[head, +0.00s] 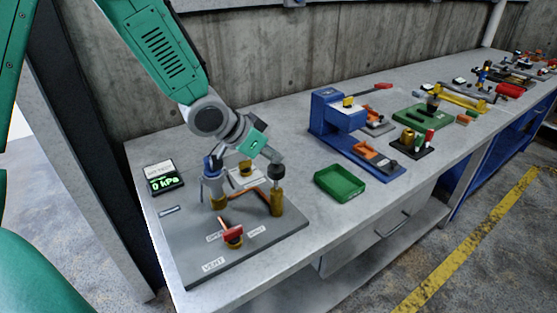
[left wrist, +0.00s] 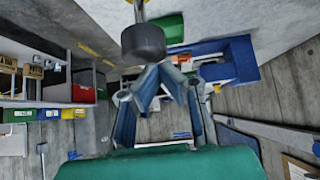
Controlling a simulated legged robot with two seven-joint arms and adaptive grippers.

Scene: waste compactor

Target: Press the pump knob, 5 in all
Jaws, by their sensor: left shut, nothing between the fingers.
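The pump knob (head: 276,172) is a dark round knob on a thin rod above a brass cylinder (head: 277,203), at the right of a grey panel (head: 195,245). In the left wrist view the knob (left wrist: 143,42) shows just beyond my fingertips. My left gripper (head: 271,156) is shut and empty, with its tips close above the knob in the head view. I cannot tell whether they touch it. In the left wrist view the gripper (left wrist: 158,68) has its fingertips together. A display (head: 164,178) reads 0 hPa. My right gripper is not in view.
A red valve handle (head: 232,233) sits at the panel's front, near a VENT label. A clear vessel (head: 213,188) stands left of the pump. A green tray (head: 340,184) and a blue press-like machine (head: 340,125) stand to the right. A concrete wall (head: 290,50) is behind.

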